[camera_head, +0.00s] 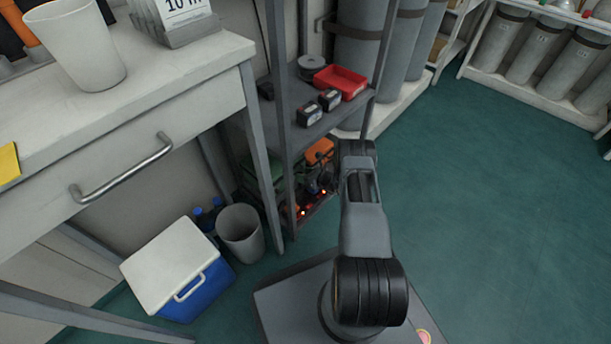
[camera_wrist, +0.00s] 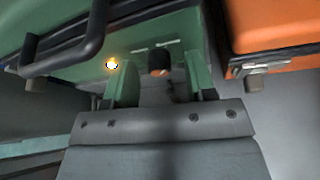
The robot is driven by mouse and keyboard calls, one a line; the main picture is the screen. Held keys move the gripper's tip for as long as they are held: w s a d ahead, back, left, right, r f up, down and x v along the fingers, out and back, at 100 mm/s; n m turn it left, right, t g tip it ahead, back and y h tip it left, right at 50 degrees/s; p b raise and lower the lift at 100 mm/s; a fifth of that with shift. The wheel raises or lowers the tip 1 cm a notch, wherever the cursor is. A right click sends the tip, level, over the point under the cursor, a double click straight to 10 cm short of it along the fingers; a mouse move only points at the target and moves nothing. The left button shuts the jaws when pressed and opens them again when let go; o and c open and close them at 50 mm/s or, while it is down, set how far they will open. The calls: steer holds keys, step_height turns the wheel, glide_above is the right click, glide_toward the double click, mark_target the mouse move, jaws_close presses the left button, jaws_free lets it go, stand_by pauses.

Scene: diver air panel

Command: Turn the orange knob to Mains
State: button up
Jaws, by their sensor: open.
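No orange knob and no Mains marking can be made out in either view. In the wrist view my gripper (camera_wrist: 158,64) is open, its two fingers apart below the front of a green case.
The green case (camera_wrist: 150,25) has a dark handle (camera_wrist: 75,45). An orange case (camera_wrist: 270,30) is close on the right. The upper shelf holds a red tray (camera_head: 341,80) and small dark boxes. A bin (camera_head: 240,235) and blue cooler (camera_head: 185,270) stand left. Green floor is clear at right.

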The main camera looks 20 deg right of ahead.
steer(key=c, duration=0.9)
steer(key=shift+d, duration=0.1)
steer(key=n+t+h, duration=0.1)
steer(key=n+h, duration=0.1)
steer(key=n, duration=0.1)
steer(key=shift+a, duration=0.2)
steer(key=shift+s+a+n+t+h, duration=0.1)
steer(key=shift+n+t+h, duration=0.9)
steer(key=shift+n, duration=0.9)
